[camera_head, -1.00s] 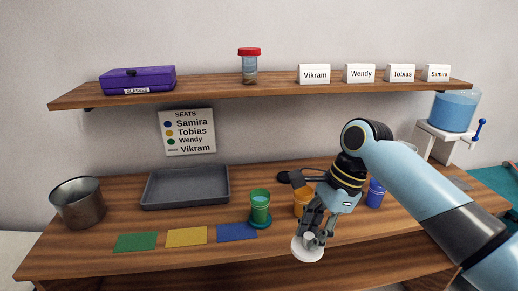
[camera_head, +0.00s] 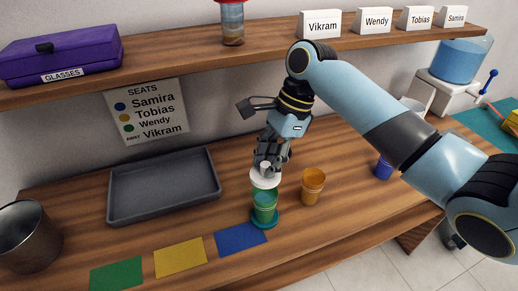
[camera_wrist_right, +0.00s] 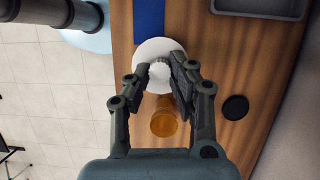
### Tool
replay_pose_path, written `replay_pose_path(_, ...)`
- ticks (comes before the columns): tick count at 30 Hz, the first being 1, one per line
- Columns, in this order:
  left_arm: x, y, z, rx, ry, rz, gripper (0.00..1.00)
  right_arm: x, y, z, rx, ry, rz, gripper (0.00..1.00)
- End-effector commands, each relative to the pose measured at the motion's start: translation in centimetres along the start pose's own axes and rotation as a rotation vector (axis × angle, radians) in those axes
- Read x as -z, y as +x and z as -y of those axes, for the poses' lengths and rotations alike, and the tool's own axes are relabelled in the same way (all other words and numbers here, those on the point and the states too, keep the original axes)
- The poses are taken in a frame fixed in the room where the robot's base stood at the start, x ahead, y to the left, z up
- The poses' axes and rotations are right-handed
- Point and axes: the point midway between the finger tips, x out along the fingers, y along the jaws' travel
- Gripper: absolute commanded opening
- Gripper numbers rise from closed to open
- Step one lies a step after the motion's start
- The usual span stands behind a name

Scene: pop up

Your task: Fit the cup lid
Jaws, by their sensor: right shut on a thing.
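My right gripper (camera_head: 268,160) is shut on the knob of a round white lid (camera_head: 265,181). In the head view the lid is over the top of the green cup (camera_head: 264,208), covering part of its rim; I cannot tell if they touch. The cup stands upright on a green coaster (camera_head: 273,222). In the right wrist view the fingers (camera_wrist_right: 160,74) grip the knob of the white lid (camera_wrist_right: 150,50), and the green cup is hidden beneath it. My left gripper is in neither view.
An orange cup (camera_head: 312,188) stands close right of the green cup and a blue cup (camera_head: 383,168) farther right. Yellow (camera_head: 180,257), green (camera_head: 117,274) and blue (camera_head: 240,239) mats lie near the front edge. A grey tray (camera_head: 163,190) and metal bin (camera_head: 25,240) stand left.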

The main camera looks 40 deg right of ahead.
Motion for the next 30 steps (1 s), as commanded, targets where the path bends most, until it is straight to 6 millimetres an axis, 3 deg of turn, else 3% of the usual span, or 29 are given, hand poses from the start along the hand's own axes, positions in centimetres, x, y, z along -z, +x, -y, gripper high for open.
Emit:
replay_pose_path(3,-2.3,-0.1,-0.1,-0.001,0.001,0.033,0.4,0.0,0.0,0.0,0.0,0.0,0.0,0.0)
replay_pose_path(8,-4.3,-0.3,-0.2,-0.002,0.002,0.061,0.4,0.0,0.0,0.0,-0.004,-0.003,0.0,0.0)
replay_pose_path(12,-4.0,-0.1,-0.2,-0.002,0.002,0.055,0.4,0.3,0.7,0.0,-0.005,-0.002,0.0,0.0)
replay_pose_path(20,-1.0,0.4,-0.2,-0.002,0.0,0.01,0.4,1.1,3.0,0.0,-0.004,-0.002,0.001,0.0)
replay_pose_path(30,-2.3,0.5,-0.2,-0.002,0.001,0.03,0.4,1.5,4.3,0.1,-0.003,-0.003,0.0,0.0)
